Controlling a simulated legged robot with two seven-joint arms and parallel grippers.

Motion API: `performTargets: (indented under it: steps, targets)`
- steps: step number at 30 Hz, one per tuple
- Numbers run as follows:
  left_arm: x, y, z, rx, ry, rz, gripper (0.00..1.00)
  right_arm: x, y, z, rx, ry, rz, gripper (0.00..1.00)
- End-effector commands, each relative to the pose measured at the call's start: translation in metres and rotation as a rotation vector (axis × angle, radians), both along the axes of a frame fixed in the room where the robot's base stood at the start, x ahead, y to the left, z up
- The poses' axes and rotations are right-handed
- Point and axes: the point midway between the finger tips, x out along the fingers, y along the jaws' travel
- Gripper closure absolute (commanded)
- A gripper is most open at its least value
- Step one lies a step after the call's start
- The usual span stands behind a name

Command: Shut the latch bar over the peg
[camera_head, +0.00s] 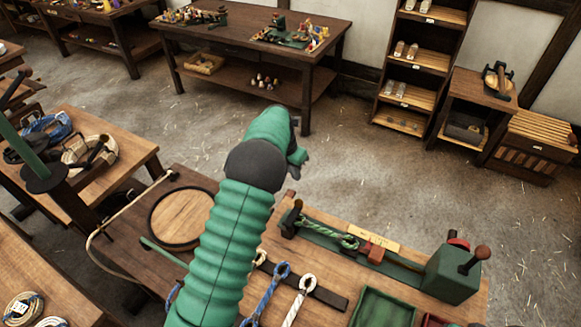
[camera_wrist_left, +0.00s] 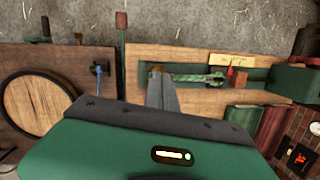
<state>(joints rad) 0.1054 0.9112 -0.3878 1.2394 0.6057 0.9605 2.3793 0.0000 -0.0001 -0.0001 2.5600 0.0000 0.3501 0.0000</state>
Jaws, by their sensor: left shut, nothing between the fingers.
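A slim green bar with a red-brown block at its end (camera_wrist_left: 121,22) juts past the far edge of the wooden bench in the left wrist view; it looks like the latch bar, swung out. A red-brown end (camera_head: 290,194) shows beside my arm in the head view. I cannot pick out the peg for certain; a small blue upright piece (camera_wrist_left: 98,70) stands left of the bar. My left gripper (camera_head: 302,168) is shut and empty, held above the bench's far side. Its closed grey fingers also show in the left wrist view (camera_wrist_left: 157,80). My arm hides part of the bench.
A green rail with a twisted green rope (camera_head: 340,238) runs to a green box (camera_head: 452,275) with a brown-knobbed lever. A round wooden disc (camera_head: 182,214) lies left of my arm. Open floor lies beyond the bench.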

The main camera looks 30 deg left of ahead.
Motion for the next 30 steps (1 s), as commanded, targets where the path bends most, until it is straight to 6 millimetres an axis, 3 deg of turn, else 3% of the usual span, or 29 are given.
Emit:
performTargets:
  steps: [6, 10, 26, 30]
  targets:
    - [-0.008, 0.006, 0.043, 0.002, -0.001, 0.001, 1.0, 0.0, 0.0, -0.007, 0.0, 0.0, 0.0, 0.64]
    - [-0.011, 0.007, 0.055, 0.002, 0.0, 0.001, 1.0, 0.0, 0.0, -0.007, 0.0, 0.0, 0.0, 0.64]
    - [-0.012, 0.006, 0.058, 0.003, 0.0, -0.008, 1.0, 0.0, 0.0, -0.007, 0.0, 0.0, 0.0, 0.64]
    - [-0.028, -0.003, 0.057, 0.047, -0.021, -0.197, 1.0, 0.0, 0.0, -0.009, 0.0, 0.0, 0.0, 0.64]
